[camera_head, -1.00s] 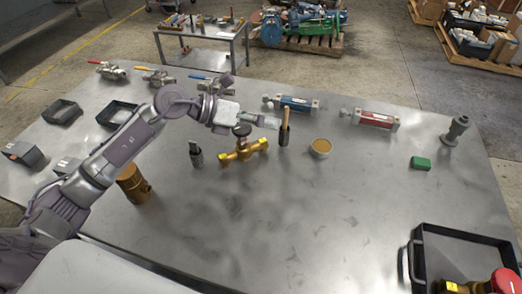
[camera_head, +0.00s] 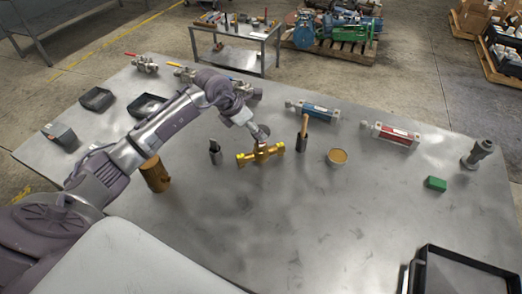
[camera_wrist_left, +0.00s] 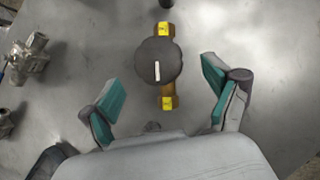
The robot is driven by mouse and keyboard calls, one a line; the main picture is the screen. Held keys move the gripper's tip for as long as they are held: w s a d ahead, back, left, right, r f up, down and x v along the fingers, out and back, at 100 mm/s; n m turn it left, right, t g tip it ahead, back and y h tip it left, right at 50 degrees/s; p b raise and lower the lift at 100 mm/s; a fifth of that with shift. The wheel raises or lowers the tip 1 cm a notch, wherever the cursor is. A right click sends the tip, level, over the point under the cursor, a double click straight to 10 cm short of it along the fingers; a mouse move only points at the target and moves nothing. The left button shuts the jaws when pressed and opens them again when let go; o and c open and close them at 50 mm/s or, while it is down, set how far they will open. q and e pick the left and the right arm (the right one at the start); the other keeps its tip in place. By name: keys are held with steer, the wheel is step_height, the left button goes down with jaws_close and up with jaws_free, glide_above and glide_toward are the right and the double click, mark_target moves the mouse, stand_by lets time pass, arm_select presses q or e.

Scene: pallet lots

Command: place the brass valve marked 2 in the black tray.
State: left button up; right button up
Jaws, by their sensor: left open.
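The brass valve (camera_head: 246,159) lies on the steel table near its middle, its dark round handwheel on top. In the left wrist view the brass valve (camera_wrist_left: 166,92) shows yellow labels at both ends and a white bar on the handwheel; I cannot read a number. My left gripper (camera_head: 262,134) hangs over the valve. In the wrist view the left gripper (camera_wrist_left: 163,88) is open and empty, teal pads spread either side of the valve's near end. A large black tray (camera_head: 465,259) is at the bottom right, cut off by the frame. My right gripper is out of view.
A dark holder (camera_head: 215,153) and brown cylinder (camera_head: 154,174) stand left. Smaller black trays (camera_head: 97,99) are at the far left. The front table middle is clear.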

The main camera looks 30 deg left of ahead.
mark_target(261, 148)
arm_select(q)
steer(key=shift+w+d+f+p, duration=0.1)
steer(key=shift+w+f+p, duration=0.05)
steer(key=shift+f+p, duration=0.15)
steer(key=p+x, duration=0.1)
steer(key=x, duration=0.2)
steer(key=shift+w+d+f+p, duration=0.1)
steer(key=shift+w+f+p, duration=0.15)
steer(key=shift+p, duration=0.15)
steer(key=shift+w+d+f, duration=0.1)
steer(key=shift+w+f, duration=0.05)
steer(key=shift+f, duration=0.25)
steer(key=shift+c, duration=0.2)
steer(key=c, duration=1.6)
steer(key=shift+r, duration=0.15)
jaws_close()
